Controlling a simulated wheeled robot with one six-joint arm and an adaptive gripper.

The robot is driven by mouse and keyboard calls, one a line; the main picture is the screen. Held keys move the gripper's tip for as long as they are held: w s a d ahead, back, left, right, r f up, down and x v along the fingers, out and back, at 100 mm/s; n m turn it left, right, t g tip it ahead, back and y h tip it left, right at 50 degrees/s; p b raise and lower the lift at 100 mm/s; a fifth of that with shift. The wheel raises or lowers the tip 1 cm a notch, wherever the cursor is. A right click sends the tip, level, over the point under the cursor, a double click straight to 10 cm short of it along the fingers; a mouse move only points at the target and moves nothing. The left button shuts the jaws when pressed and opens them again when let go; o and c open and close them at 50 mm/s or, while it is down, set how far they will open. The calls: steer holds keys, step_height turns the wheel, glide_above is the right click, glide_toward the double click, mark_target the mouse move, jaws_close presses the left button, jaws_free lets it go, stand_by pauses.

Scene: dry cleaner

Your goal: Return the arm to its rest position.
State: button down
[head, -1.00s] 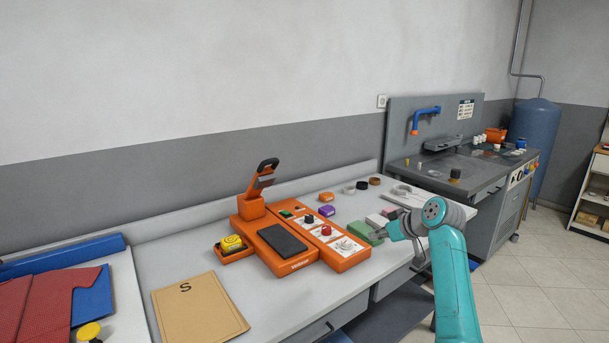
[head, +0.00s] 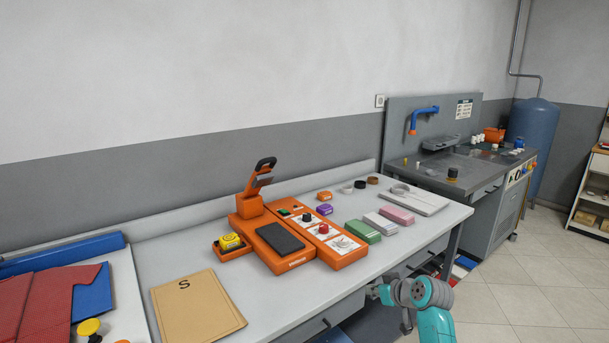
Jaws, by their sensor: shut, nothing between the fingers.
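My teal and grey arm (head: 434,322) is at the lower right of the head view, bent low in front of the table's front edge. My gripper (head: 374,291) is at its left end, small and partly hidden by the grey wrist. It is shut with nothing in it. It appears just off the front edge of the table, near the drawers, and touches none of the objects on the tabletop.
The grey table (head: 230,303) holds an orange press (head: 330,255), a brown folder (head: 197,308), and green (head: 362,231), white and pink blocks. A sink bench (head: 470,170) stands at the back right. Tiled floor (head: 540,275) is clear at right.

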steer(key=s+f+m+t+h, duration=0.2)
steer(key=s+f+m+h, duration=0.1)
steer(key=s+f, duration=1.95)
steer(key=s+a+m+h, duration=0.1)
steer(key=s, duration=1.2)
steer(key=s+r+m+t+h, duration=0.1)
steer(key=s+r, duration=0.1)
steer(key=s, duration=0.7)
steer(key=s+r+t, duration=0.1)
steer(key=s+r, duration=0.2)
steer(key=s, duration=0.6)
steer(key=s+r+t, duration=0.1)
steer(key=s+r, duration=1.3)
steer(key=shift+r, duration=0.3)
steer(key=shift+a, duration=0.1)
